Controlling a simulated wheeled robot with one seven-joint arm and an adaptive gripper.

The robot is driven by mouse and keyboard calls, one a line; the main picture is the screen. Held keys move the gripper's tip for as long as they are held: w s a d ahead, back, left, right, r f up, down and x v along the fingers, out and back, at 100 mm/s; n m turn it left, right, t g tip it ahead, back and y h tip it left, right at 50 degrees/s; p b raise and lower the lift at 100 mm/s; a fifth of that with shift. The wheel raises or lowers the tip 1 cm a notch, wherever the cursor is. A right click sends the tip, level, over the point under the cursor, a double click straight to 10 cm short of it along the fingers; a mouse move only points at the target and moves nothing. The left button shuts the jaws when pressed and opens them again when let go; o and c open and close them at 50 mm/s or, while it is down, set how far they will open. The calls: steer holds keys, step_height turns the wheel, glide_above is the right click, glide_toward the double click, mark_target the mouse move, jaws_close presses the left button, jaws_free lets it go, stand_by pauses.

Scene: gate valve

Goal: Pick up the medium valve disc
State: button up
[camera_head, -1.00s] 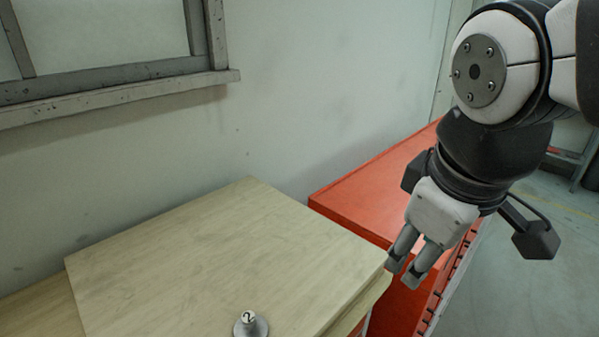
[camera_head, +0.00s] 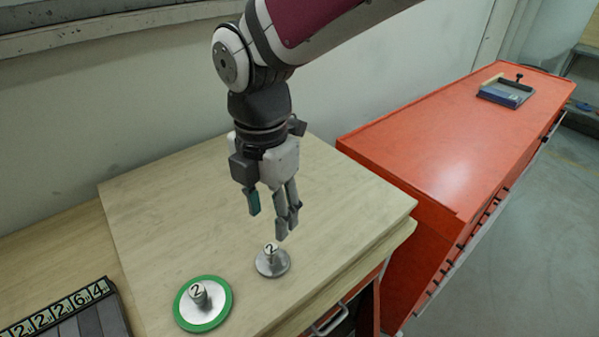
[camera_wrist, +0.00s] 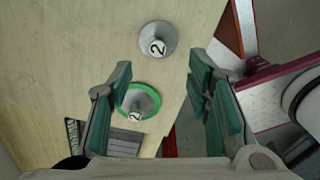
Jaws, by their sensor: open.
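Two metal discs with knobs marked "2" lie on the wooden board (camera_head: 160,235). The smaller, plain grey disc (camera_head: 272,263) is nearer the board's right edge. The larger disc with a green rim (camera_head: 203,304) lies to its left and nearer the camera. I cannot tell for certain which is the medium valve disc. My gripper (camera_head: 268,220) is open and empty, pointing down above the board, just behind the plain disc. In the wrist view, the green-rimmed disc (camera_wrist: 146,94) shows between the fingers and the plain disc (camera_wrist: 166,34) shows further up.
A dark holder with a row of number tags (camera_head: 62,310) stands at the lower left. A red cabinet (camera_head: 450,150) is at the right, with a blue and grey item (camera_head: 506,92) on it. The back of the board is clear; a wall ledge runs behind.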

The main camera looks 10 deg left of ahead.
mark_target(271, 248)
step_height(271, 248, down, 5)
steer(key=shift+f, duration=0.1)
steer(key=shift+s+a+f, duration=0.1)
steer(key=shift+f, duration=1.3)
steer(key=shift+a+f, duration=0.1)
steer(key=shift+f, duration=1.25)
jaws_close()
